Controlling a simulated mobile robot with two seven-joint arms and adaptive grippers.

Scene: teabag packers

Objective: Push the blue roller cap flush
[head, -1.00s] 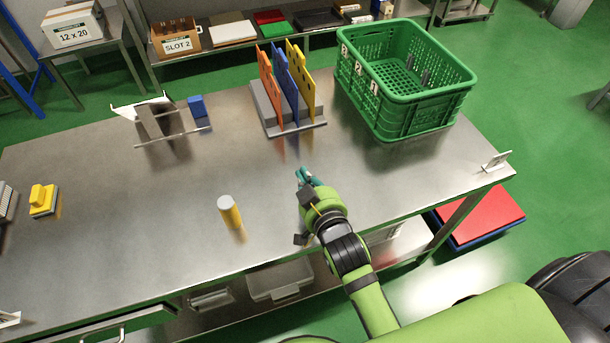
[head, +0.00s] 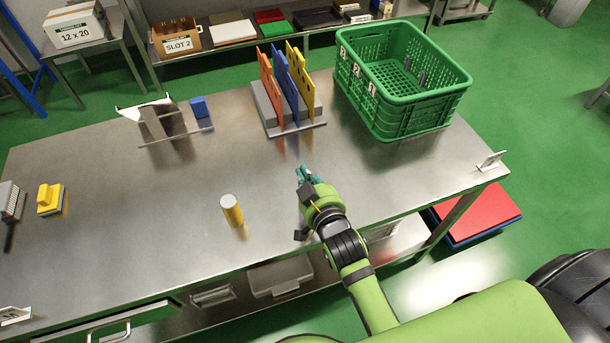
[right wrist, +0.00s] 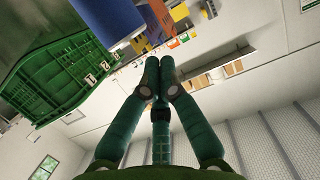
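A small blue block (head: 201,107) stands at the right end of a grey metal bracket (head: 163,122) at the back left of the table; I cannot tell whether it is the roller cap, or whether a gap shows beside it. My right gripper (head: 305,173) is over the middle of the table, right of the yellow cylinder and well apart from the bracket. In the right wrist view its green fingers (right wrist: 158,64) meet at the tips with nothing visible between them. A large blue surface (right wrist: 105,18) fills the upper left there; I cannot tell what it is. My left gripper is out of view.
A yellow cylinder with a pale top (head: 232,211) stands upright at the table's front. Orange, blue and yellow panels stand in a grey rack (head: 270,108). A green crate (head: 400,85) sits at the back right. A yellow block (head: 49,198) lies left. The table's middle left is clear.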

